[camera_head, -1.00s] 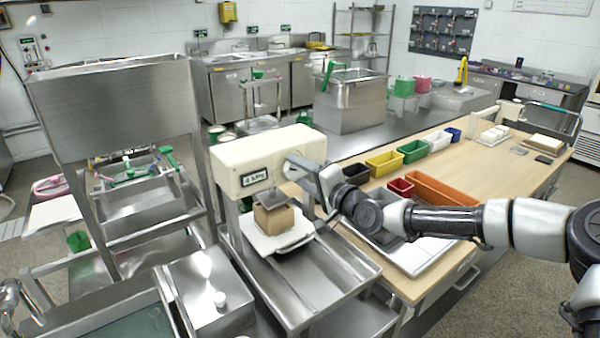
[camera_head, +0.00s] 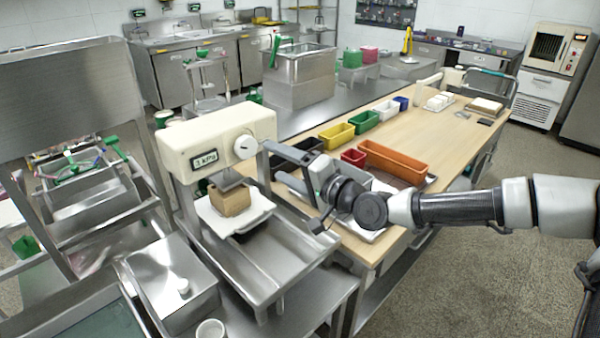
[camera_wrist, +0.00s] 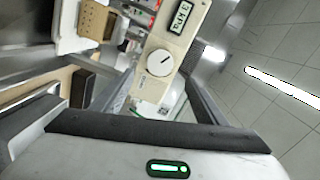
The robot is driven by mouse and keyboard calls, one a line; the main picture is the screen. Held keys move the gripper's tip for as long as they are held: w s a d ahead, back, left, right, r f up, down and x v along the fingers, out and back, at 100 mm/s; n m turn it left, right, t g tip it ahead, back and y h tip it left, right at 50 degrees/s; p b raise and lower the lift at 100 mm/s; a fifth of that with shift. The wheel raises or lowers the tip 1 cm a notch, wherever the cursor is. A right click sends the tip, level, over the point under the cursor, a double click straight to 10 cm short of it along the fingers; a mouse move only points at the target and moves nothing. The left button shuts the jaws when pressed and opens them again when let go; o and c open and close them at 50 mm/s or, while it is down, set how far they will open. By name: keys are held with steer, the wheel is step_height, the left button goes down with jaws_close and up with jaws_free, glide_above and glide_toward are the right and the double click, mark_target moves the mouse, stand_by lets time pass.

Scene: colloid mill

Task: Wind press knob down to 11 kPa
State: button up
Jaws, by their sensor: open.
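The press (camera_head: 210,138) is a cream housing on metal posts. Its front has a small display (camera_head: 205,159) that appears to read 3 kPa. To the right of the display is a round white press knob (camera_head: 245,147). The knob also shows in the wrist view (camera_wrist: 160,63), with a dark pointer mark. My gripper (camera_head: 271,163) is open and just right of the knob. In the wrist view its two fingers reach out on either side of the knob, with a gap around it and nothing held. A brown block (camera_head: 231,201) sits under the press plate on a white board (camera_head: 262,205).
A metal tray (camera_head: 275,250) lies below the press. A lidded steel box (camera_head: 170,270) and a white cup (camera_head: 210,329) stand at the front left. A wooden table (camera_head: 430,140) with coloured bins, including an orange one (camera_head: 393,160), is behind my arm. Floor is clear at the right.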

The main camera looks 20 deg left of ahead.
steer(key=v, duration=0.6)
steer(key=shift+d, duration=0.2)
steer(key=shift+s, duration=0.15)
